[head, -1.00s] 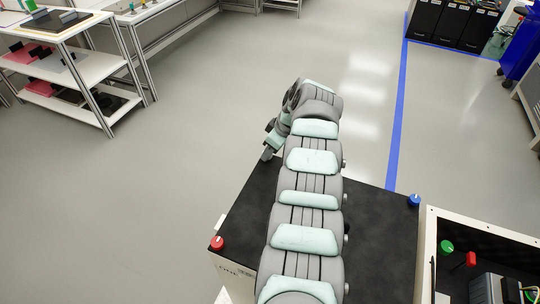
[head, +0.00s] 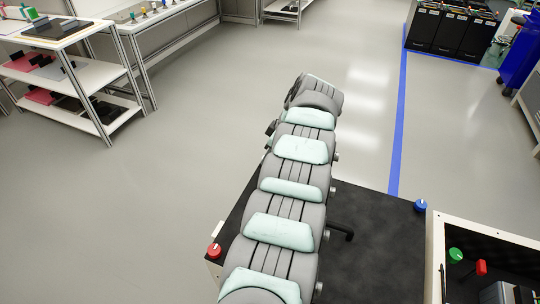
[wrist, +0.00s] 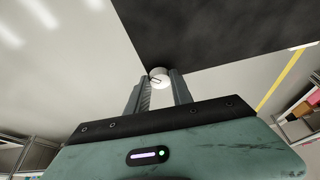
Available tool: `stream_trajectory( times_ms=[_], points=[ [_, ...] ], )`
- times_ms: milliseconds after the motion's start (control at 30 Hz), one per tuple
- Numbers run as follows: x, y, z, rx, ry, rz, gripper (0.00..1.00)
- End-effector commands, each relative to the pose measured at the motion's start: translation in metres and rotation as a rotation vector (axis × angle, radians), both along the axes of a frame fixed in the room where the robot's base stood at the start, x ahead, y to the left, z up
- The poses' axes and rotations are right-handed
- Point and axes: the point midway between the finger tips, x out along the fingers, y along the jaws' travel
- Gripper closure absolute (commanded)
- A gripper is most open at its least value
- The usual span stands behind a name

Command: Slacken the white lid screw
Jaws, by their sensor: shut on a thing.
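The white lid screw (wrist: 158,73) is a round white knob with a dark mark on its face, at a corner of the black lid (wrist: 225,28) in the wrist view. My gripper (wrist: 160,80) is shut on it, with a finger on either side. In the head view the black lid (head: 385,255) lies under my arm. My arm hides the white screw and my gripper there. A red screw (head: 214,250) is at the lid's left corner and a blue screw (head: 420,205) at its right corner.
A black handle (head: 342,231) shows on the lid, close to the right of my arm. An open white-rimmed box (head: 485,235) with a green knob (head: 455,255) and a red part (head: 481,267) stands at the right. The floor beyond the lid is clear.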

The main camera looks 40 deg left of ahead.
Motion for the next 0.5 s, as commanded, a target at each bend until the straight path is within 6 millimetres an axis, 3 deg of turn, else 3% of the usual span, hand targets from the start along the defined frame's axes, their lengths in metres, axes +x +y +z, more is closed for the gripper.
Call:
stream_trajectory(
  times_ms=[200, 233, 500],
  points=[
    [-0.0004, -0.0007, -0.0018, -0.003, 0.002, 0.000, 1.00],
    [-0.0004, -0.0008, -0.0019, -0.003, 0.002, 0.000, 0.72],
    [-0.0001, -0.0003, -0.0009, -0.001, 0.001, -0.001, 0.50]
  ],
)
